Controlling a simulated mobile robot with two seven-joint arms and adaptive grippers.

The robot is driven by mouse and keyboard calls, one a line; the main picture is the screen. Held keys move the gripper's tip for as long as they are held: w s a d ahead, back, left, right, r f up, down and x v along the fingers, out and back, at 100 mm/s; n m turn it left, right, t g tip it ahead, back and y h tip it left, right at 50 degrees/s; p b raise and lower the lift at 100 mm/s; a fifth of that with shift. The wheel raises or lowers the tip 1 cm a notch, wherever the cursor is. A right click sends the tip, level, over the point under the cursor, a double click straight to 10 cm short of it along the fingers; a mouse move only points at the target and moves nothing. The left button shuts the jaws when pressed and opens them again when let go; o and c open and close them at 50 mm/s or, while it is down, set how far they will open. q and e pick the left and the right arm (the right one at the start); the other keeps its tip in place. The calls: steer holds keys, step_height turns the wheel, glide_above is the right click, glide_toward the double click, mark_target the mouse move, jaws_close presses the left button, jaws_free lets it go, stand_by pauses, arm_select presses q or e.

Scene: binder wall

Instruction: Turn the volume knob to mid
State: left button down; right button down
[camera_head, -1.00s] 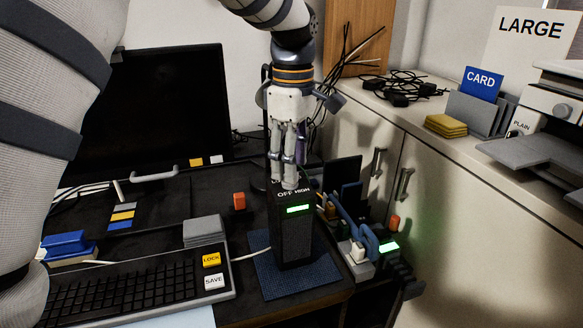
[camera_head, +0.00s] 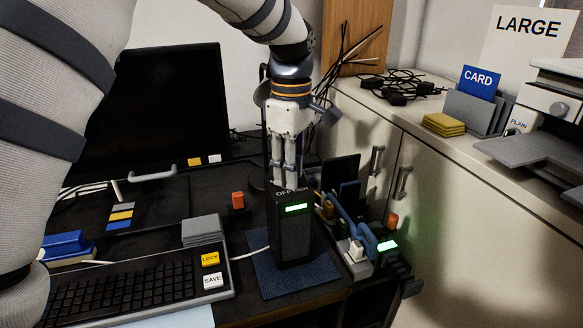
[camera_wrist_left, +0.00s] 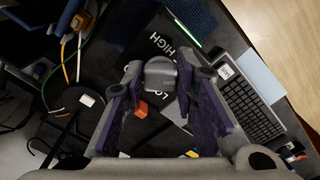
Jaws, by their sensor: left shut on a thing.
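The volume knob (camera_wrist_left: 161,75) is a grey cylinder on top of a black upright speaker box (camera_head: 293,238). The box has a lit green display (camera_head: 296,208) on its front. White lettering on its top reads HIGH and LOW in the left wrist view; in the head view OFF shows and the rest is partly covered by the fingers. My left gripper (camera_head: 287,186) points down at the top of the box, its fingers shut on the knob from both sides. The head view hides the knob behind the fingers. My right gripper is not in view.
The box stands on a blue mat (camera_head: 262,278) near the desk edge. A keyboard (camera_head: 120,290) and an orange block (camera_head: 238,200) are to its left, a monitor (camera_head: 160,105) behind. A power strip with plugs and cables (camera_head: 355,262) is at its right, beside a cabinet (camera_head: 470,210).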

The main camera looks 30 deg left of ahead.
arm_select(q)
steer(key=m, duration=0.4)
steer(key=shift+s+m, duration=0.15)
steer(key=shift+m, duration=0.15)
steer(key=m, duration=0.4)
steer(key=shift+s+a, duration=0.1)
steer(key=m, duration=0.9)
steer(key=shift+s+a+m, duration=0.1)
steer(key=shift+a+m, duration=0.1)
steer(key=shift+m, duration=0.1)
steer(key=m, duration=0.4)
steer(key=shift+a, duration=0.1)
steer(key=m, duration=0.5)
steer(key=shift+a, duration=0.1)
steer(key=m, duration=0.4)
steer(key=shift+w+a, duration=0.1)
steer(key=shift+w, duration=0.1)
steer(key=shift+w+m, duration=0.1)
steer(key=shift+m, duration=1.9)
